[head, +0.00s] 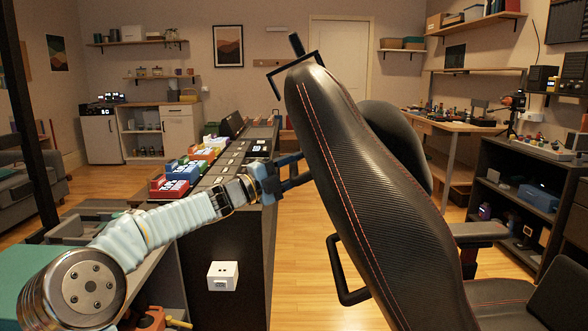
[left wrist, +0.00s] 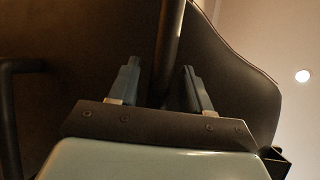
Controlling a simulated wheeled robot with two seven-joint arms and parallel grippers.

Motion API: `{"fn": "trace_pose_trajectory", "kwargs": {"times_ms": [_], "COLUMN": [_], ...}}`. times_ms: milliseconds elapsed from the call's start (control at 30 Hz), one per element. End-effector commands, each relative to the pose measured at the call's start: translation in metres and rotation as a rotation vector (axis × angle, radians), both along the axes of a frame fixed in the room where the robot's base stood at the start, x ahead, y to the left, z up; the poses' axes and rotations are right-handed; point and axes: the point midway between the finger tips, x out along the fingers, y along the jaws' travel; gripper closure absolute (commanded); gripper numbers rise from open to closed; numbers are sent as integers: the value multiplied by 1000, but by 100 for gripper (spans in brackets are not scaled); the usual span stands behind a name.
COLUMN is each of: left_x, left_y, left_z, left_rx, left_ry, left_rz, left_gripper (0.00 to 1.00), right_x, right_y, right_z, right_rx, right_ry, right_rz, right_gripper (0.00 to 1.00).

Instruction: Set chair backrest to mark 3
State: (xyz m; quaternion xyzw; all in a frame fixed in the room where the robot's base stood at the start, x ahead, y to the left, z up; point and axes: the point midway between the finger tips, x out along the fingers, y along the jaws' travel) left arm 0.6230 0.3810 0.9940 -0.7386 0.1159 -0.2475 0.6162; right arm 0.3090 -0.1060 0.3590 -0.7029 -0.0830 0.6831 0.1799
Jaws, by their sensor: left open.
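The black chair backrest (head: 345,165), with red stitching, fills the right middle of the head view and leans back towards the upper left. A black bracket with a grip (head: 296,46) shows at its top, and a black loop bar (head: 343,268) at its lower side. My left gripper (head: 293,172) is open beside the backrest's left edge. In the left wrist view a dark bar (left wrist: 170,45) runs between its two fingers, in front of the dark backrest (left wrist: 235,70); I cannot tell whether they touch it. No mark numbers are readable. My right gripper is out of view.
A long dark counter (head: 245,245) with colourful boxes (head: 180,170) stands left of the chair, under my left arm. A dark shelf unit (head: 520,190) and a wooden workbench (head: 450,126) stand at the right. Wooden floor (head: 300,235) is clear between counter and chair.

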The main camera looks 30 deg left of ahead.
Motion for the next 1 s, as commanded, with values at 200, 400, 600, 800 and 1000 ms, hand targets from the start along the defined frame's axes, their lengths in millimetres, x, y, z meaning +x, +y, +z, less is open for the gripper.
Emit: {"fn": "trace_pose_trajectory", "kwargs": {"times_ms": [200,400,600,800,1000], "left_x": [0,0,0,-9,-29], "left_y": [0,0,1,17,51], "left_z": [0,0,-1,-27,-64], "left_rx": [0,-1,-1,-32,-100], "left_ry": [0,0,0,-13,-52], "left_rz": [0,0,0,1,2], "left_gripper": [74,100,100,100,100], "right_x": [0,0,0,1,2], "right_y": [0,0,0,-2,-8], "right_z": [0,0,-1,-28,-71], "right_rx": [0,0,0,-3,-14], "right_ry": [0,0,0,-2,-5], "right_rz": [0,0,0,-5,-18], "right_gripper": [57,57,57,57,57]}}
